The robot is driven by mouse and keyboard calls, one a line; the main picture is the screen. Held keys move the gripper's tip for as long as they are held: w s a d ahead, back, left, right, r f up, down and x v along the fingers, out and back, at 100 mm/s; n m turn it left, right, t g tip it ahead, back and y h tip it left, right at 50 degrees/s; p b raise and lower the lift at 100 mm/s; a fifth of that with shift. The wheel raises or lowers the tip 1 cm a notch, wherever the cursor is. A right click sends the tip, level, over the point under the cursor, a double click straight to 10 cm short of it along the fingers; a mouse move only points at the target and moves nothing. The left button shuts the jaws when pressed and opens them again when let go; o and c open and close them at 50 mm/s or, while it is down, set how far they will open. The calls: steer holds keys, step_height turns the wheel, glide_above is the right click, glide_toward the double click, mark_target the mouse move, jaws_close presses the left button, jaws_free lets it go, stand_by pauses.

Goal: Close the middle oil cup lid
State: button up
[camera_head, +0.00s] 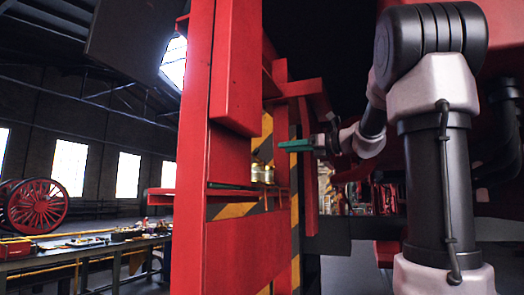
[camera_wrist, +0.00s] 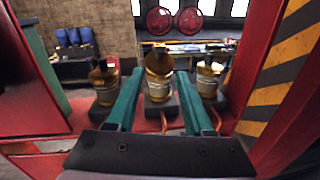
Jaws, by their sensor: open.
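Three brass oil cups stand in a row on dark blocks in the wrist view: left (camera_wrist: 107,88), middle (camera_wrist: 158,88) and right (camera_wrist: 207,86). The middle cup's round lid (camera_wrist: 158,61) stands raised and tilted above the cup body. My gripper (camera_wrist: 158,78) is open, with its green fingers on either side of the middle cup and nothing held between them. I cannot tell how close the fingertips are to the lid. In the head view my gripper (camera_head: 296,145) is above and to the right of the small brass cups (camera_head: 262,172), partly hidden by the red frame.
Red frame posts (camera_head: 236,70) stand close around the cups. A yellow-and-black striped panel (camera_wrist: 275,85) is at the right in the wrist view. A workbench (camera_head: 80,249) with tools and red wheels (camera_head: 37,206) are farther back at the left.

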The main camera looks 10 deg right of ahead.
mark_target(262, 162)
steer(key=x, duration=1)
steer(key=shift+w+a, duration=0.1)
steer(key=shift+a, duration=0.05)
jaws_close()
